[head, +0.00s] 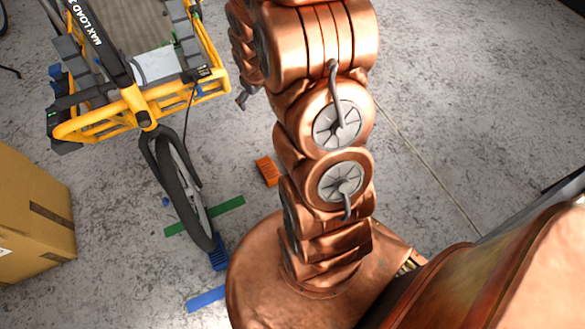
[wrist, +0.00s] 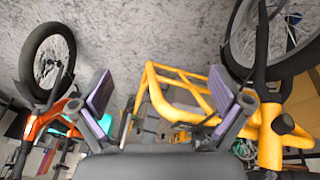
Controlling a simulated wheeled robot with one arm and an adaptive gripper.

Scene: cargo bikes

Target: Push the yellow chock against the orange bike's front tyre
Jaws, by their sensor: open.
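I see no yellow chock in either view. The orange bike (wrist: 38,122) shows at the left of the wrist view, with a black tyre (wrist: 42,42) above its orange frame. The head view does not show this bike. My gripper (wrist: 160,88) is open in the wrist view, its two purple-grey pads wide apart and nothing between them. It is apart from the tyre. In the head view my arm hides part of the floor.
A yellow cargo bike (head: 140,108) stands at upper left in the head view. A blue chock (head: 218,256) sits at its front tyre (head: 183,190). An orange block (head: 267,171) lies beside my arm. A cardboard box (head: 30,220) stands left. Floor at right is largely clear.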

